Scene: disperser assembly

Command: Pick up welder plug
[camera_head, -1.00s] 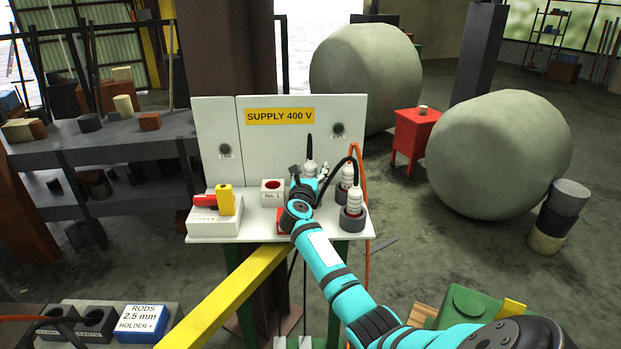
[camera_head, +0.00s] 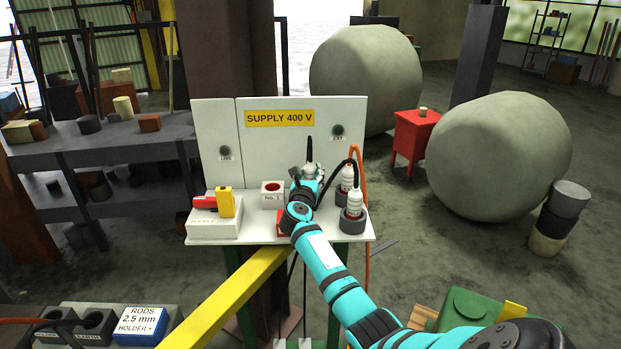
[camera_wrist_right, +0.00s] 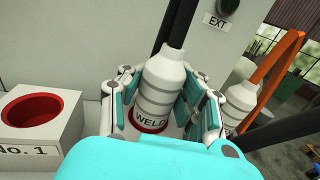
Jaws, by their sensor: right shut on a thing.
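The welder plug (camera_wrist_right: 162,90) is white with grey bands, letters reading "WELD" and a black cable rising from its top. It stands upright with its lower end at a red-rimmed socket in the right wrist view; how deep it sits is hidden. My right gripper (camera_wrist_right: 165,100) is shut on it, one finger on each side. In the head view my right gripper (camera_head: 305,176) reaches over the white supply shelf and mostly covers the plug. My left gripper is not in view.
An empty socket block marked No. 1 (camera_wrist_right: 36,117) is to the left. Another white plug (camera_wrist_right: 238,100) with a cable stands close on the right, by an orange cable (camera_wrist_right: 281,65). The supply panel (camera_head: 290,145) rises behind. A yellow-and-red switch (camera_head: 226,202) is on the shelf's left.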

